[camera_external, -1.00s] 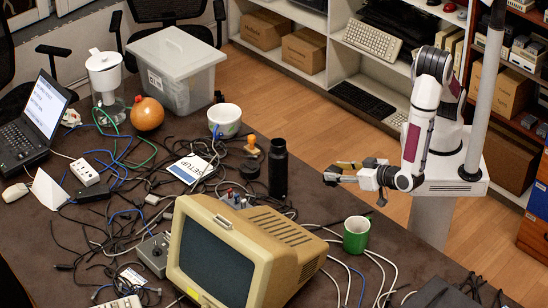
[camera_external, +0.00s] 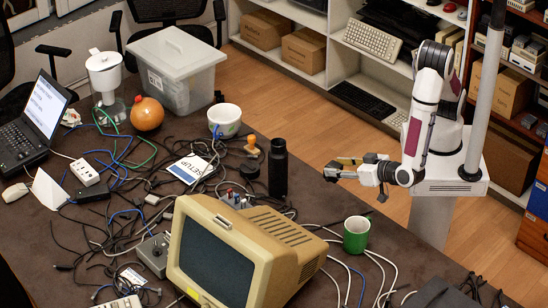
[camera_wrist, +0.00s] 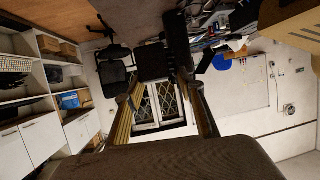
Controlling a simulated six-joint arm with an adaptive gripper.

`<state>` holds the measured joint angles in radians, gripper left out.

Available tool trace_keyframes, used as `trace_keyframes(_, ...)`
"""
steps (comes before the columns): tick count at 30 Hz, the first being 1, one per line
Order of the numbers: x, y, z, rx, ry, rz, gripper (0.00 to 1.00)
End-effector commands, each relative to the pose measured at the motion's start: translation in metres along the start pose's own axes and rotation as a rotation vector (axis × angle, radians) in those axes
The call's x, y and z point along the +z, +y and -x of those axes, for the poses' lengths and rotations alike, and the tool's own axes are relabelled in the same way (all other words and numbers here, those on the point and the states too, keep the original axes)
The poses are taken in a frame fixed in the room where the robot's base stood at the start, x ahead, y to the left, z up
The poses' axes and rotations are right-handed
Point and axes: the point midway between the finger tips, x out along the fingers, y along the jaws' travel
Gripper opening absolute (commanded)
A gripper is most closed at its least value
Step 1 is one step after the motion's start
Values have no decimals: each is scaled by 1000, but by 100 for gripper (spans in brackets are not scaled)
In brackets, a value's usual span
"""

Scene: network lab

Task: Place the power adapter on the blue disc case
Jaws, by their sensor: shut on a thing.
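My gripper (camera_external: 345,169) is above the floor just past the table's right edge, pointing left towards the black bottle. A flat booklet or case marked SETUP (camera_external: 190,168), white with blue, lies among the cables left of the bottle. I cannot tell whether it is the blue disc case. A small black box (camera_external: 92,191) beside the power strip resembles a power adapter. I cannot confirm the adapter elsewhere.
The black bottle (camera_external: 278,168) stands upright left of my gripper. A green mug (camera_external: 356,235) is near the table's right edge, beside the old beige monitor (camera_external: 235,255). Cables cover much of the table (camera_external: 30,235).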

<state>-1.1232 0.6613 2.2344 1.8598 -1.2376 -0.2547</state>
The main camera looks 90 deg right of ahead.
Motion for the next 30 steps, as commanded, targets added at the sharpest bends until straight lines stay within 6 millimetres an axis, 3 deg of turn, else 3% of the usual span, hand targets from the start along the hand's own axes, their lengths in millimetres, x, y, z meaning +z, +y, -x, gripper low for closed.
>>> trace_keyframes(12,-59,0,24,-1,-1,-6,13)
trace_keyframes(26,-100,0,42,-1,0,-3,13)
trace_keyframes(30,-105,-13,33,-14,1,6,13)
